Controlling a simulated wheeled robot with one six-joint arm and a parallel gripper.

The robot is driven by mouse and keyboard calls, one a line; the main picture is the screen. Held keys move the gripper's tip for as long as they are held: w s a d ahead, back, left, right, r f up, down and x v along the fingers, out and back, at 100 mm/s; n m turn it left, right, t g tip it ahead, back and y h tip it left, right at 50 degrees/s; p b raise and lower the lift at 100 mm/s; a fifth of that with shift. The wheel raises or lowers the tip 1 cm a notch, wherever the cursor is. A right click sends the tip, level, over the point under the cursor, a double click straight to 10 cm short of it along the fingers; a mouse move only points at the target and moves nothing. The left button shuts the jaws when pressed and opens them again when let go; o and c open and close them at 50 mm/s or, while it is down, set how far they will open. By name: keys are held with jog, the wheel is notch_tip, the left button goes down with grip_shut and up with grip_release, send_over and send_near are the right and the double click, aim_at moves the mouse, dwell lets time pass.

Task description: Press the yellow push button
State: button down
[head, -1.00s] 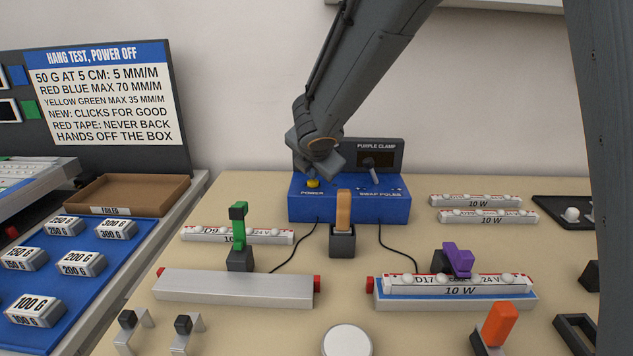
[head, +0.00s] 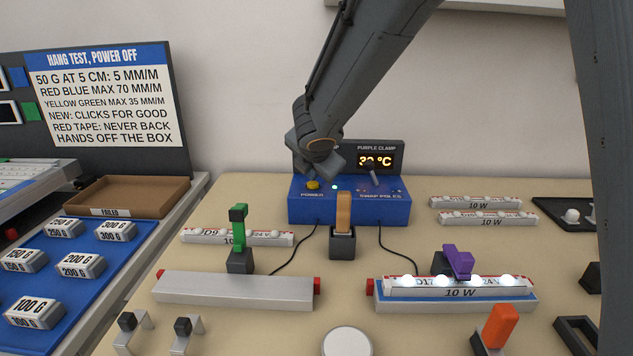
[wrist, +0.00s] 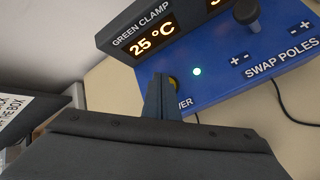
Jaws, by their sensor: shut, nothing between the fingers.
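The yellow push button (head: 313,185) sits at the left of the blue power box (head: 350,210), above the label POWER. My gripper is shut and empty, its fingers (wrist: 161,84) pointing at the button. In the head view my wrist hangs just above the button.
The box's lit display (head: 376,161) stands behind the button; the green clamp side reads 25 °C. A black knob (wrist: 246,11) is to the right. A wooden-handled tool (head: 343,210) stands in front of the box. A lit LED strip (head: 460,291) with the purple clamp (head: 459,262) lies front right.

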aim_at(313, 185)
jog(key=shift+r, duration=0.15)
notch_tip(313, 185, up, 6)
jog(key=p, duration=0.6)
